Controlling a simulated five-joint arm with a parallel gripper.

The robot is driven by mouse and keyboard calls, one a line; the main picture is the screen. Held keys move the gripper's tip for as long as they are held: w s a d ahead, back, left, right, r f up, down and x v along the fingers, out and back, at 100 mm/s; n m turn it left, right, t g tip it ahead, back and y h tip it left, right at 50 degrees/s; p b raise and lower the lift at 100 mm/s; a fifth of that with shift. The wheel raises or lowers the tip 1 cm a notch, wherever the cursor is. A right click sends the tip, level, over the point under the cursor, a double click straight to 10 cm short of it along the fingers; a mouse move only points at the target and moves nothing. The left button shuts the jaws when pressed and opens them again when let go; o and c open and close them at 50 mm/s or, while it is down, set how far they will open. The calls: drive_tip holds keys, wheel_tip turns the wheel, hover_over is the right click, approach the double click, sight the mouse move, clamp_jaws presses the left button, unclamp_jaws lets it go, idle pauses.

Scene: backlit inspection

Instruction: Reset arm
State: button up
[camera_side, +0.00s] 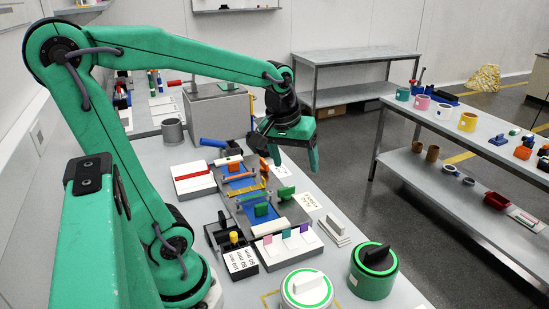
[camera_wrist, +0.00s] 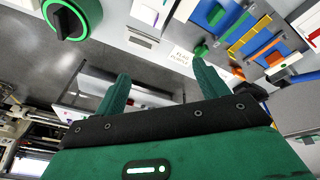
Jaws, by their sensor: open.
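My gripper (camera_side: 290,155) hangs at the end of my green arm, above the right edge of the workbench, with its fingers pointing down. In the wrist view my gripper (camera_wrist: 162,88) shows two green fingers spread apart with nothing between them. The fingers are clear of the objects on the bench as far as the views show. Part of the bench behind the gripper is hidden in the side view.
Below are blue trays (camera_side: 241,185) with coloured parts, a label card (camera_side: 302,201), a white block with coloured tabs (camera_side: 287,246), a white-topped knob (camera_side: 307,289) and a green knob (camera_side: 373,270). A grey cylinder (camera_side: 173,131) stands farther back. A shelf table (camera_side: 440,122) stands right across a floor gap.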

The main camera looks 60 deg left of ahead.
drive_tip(key=s+d+r+m+t, duration=0.1)
drive_tip(key=s+d+m+t, duration=0.1)
drive_tip(key=s+d+m, duration=0.5)
drive_tip(key=shift+s+r+m+h, duration=0.25)
drive_tip(key=shift+s+m+h, duration=0.1)
drive_tip(key=shift+m+h, duration=0.05)
